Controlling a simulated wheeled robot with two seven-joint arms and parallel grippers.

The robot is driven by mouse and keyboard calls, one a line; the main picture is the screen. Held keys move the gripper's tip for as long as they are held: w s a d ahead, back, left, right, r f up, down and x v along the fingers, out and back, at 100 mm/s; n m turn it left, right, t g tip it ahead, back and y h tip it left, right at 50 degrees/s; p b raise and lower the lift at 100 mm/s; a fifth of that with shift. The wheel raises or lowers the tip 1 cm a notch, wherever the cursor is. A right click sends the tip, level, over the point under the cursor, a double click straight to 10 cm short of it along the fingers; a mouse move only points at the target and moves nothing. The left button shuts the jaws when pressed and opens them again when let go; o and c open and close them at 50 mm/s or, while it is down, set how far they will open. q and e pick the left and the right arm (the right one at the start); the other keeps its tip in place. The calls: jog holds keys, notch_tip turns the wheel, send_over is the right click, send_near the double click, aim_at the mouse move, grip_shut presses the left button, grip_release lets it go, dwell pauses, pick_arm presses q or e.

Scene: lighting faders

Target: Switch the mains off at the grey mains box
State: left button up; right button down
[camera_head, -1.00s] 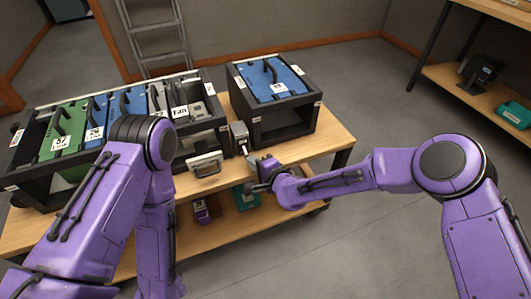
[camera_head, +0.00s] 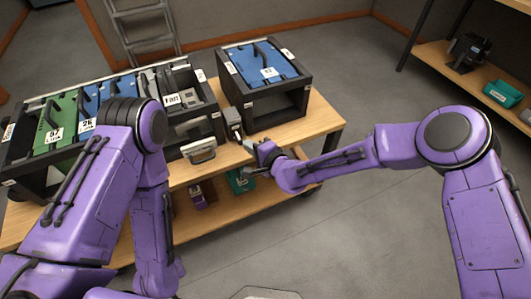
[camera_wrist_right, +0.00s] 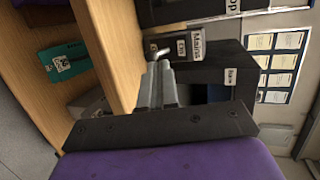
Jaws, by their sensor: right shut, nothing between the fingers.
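The grey mains box (camera_head: 233,118) stands on the wooden bench between the two black racks. In the right wrist view its label reads "Mains" (camera_wrist_right: 195,46), and a pale lever (camera_wrist_right: 159,50) shows beside it. My right gripper (camera_head: 250,146) is just in front of the box, shut and empty. In the right wrist view its shut fingertips (camera_wrist_right: 163,66) point at the lever and overlap it in the picture; I cannot tell whether they touch. My left arm (camera_head: 110,185) crosses the left side of the head view; its gripper is not visible.
A rack of green, blue and grey modules (camera_head: 62,125) stands at left, partly behind my left arm. A black rack with a blue module (camera_head: 264,65) stands right of the mains box. A handled grey piece (camera_head: 200,151) is at the bench front. A teal box (camera_head: 240,181) sits on the lower shelf.

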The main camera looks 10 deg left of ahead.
pick_arm(q)
jog(key=shift+s+d+r, duration=0.1)
jog(key=shift+r, duration=0.1)
pick_arm(e)
jog(key=v, duration=1.1)
jog(key=shift+s+d, duration=0.25)
jog(key=shift+r, duration=0.15)
